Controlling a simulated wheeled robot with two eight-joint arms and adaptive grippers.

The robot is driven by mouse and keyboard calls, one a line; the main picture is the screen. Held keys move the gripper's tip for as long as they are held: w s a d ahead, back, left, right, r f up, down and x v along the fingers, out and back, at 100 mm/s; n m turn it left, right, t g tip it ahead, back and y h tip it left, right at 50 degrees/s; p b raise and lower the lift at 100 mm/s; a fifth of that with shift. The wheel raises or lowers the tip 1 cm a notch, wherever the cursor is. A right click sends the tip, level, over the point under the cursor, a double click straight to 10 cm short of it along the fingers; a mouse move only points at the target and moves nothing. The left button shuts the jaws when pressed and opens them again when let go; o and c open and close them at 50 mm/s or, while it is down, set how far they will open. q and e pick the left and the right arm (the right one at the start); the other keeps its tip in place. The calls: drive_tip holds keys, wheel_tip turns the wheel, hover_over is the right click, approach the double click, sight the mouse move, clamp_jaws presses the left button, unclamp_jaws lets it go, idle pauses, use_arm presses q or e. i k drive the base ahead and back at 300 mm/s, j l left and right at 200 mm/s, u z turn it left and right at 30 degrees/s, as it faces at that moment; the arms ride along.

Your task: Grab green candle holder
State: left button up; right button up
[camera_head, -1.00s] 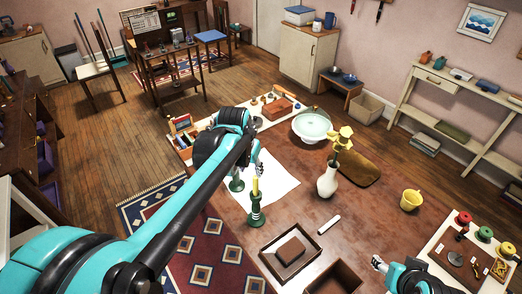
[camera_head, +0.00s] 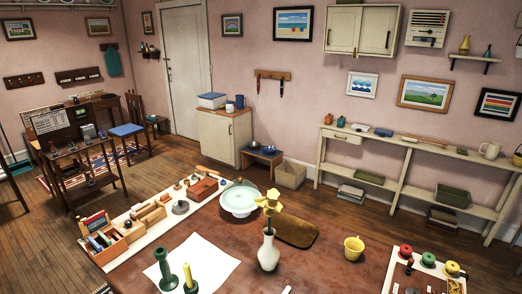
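Two green candle holders stand upright near the bottom edge in the head view, at the near left of the brown table (camera_head: 225,268). The left green candle holder (camera_head: 165,269) shows no candle. The right green candle holder (camera_head: 191,287) bears a yellow candle (camera_head: 190,273), and its lower part is cut off by the frame edge. A white sheet (camera_head: 205,257) lies flat behind and beside them. Neither of my grippers is in view, so their state and their distance from the holders are hidden.
A white vase with yellow flowers (camera_head: 268,251) stands to the right of the holders. Behind are a pale bowl (camera_head: 240,200) and a long board (camera_head: 128,231) with boxes. A yellow cup (camera_head: 353,248) and a tray of spools (camera_head: 398,258) are farther right.

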sight(169, 282)
drive_tip(key=i+j+z, duration=0.15)
drive_tip(key=j+z, duration=0.15)
drive_tip(key=j, duration=0.2)
drive_tip(key=i+j+z, duration=0.1)
drive_tip(key=j+z, duration=0.15)
drive_tip(key=j, duration=0.3)
drive_tip(key=j+z, duration=0.3)
drive_tip(key=j, duration=0.2)
